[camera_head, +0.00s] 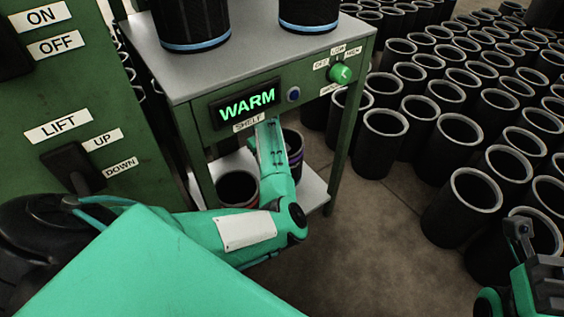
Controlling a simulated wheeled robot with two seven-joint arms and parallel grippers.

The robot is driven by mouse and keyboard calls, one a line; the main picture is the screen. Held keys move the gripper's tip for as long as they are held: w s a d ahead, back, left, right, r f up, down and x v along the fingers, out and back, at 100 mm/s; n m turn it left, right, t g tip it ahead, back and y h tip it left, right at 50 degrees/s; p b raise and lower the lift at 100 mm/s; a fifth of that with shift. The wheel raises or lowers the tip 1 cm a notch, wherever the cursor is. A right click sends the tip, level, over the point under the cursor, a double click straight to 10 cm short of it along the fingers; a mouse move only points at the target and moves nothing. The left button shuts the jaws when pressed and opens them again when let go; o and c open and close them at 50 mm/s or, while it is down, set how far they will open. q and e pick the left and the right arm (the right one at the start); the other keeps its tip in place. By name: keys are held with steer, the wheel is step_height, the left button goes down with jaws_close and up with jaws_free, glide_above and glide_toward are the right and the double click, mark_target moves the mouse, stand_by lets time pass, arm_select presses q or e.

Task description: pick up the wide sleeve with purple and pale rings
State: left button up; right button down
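A dark sleeve with a purple band and a pale band (296,158) stands on the lower shelf of the green warming table. My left forearm covers much of it, so its full width cannot be judged. My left arm reaches from the left up to the table's front, beside this sleeve. Its gripper is hidden, and I cannot see whether it touches the sleeve. My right gripper (520,240) is partly in view at the lower right edge, away from the shelf. Its opening cannot be made out.
A dark sleeve with a reddish band (238,189) stands on the lower shelf (313,190), left of my forearm. Two blue-banded sleeves (192,24) (308,14) stand on the table top (248,45). Many pale-rimmed black sleeves (385,135) crowd the floor at right. Bare floor shows between.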

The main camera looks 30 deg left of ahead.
arm_select(q)
jaws_close()
stand_by(1.3)
steer(key=shift+r, duration=0.15)
